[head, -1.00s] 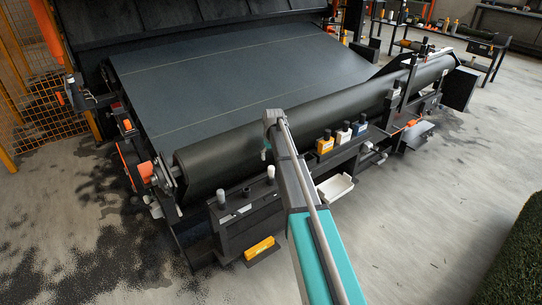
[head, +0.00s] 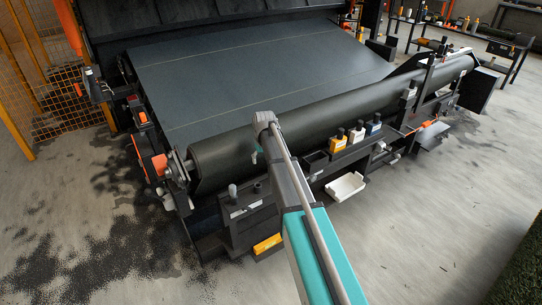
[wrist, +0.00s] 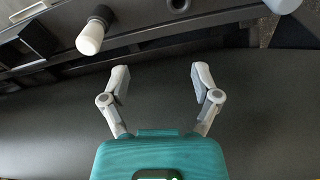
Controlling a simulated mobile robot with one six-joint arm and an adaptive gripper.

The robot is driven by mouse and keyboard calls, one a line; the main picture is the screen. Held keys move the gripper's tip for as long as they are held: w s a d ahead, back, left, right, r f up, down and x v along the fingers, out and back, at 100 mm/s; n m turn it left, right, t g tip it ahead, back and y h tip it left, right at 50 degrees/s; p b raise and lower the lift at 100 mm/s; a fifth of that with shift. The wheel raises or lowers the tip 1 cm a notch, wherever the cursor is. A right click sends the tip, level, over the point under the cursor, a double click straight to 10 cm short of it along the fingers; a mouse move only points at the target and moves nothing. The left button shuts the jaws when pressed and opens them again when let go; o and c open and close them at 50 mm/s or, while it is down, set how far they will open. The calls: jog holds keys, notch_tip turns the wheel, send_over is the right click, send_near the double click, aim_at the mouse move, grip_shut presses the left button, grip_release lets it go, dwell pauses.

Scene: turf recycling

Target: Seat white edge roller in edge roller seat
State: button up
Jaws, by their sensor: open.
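A white roller (wrist: 90,38) with a black end shows at the upper left of the wrist view, beside dark framework. I take it for the white edge roller. My gripper (wrist: 160,80) is open and empty, below and right of this roller, with a dark surface behind its fingers. There, a grey-topped roller (head: 232,190) and a dark one (head: 257,187) stand on a black holder (head: 250,229) at the machine's front; the white one is not visible. I cannot tell which part is the edge roller seat.
A long dark drum (head: 330,118) runs along the machine's front. Yellow, white and blue bottles (head: 357,134) stand on a shelf right of my arm, near a white tray (head: 346,187). A yellow block (head: 267,243) is low at the front.

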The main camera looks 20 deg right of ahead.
jog(key=shift+s+a+f, duration=0.1)
jog(key=shift+s+a, duration=0.15)
jog(key=shift+a, duration=0.45)
jog(key=shift+s+a+f, duration=0.1)
jog(key=shift+s+a, duration=0.1)
jog(key=shift+a, duration=0.45)
jog(key=s+m+g, duration=0.1)
jog(key=s, duration=2.9)
notch_tip(320, 180, up, 14)
jog(key=w+p, duration=0.1)
jog(key=p, duration=1.2)
jog(key=shift+a+f, duration=0.25)
jog(key=shift+a, duration=0.15)
jog(key=shift+d, duration=0.1)
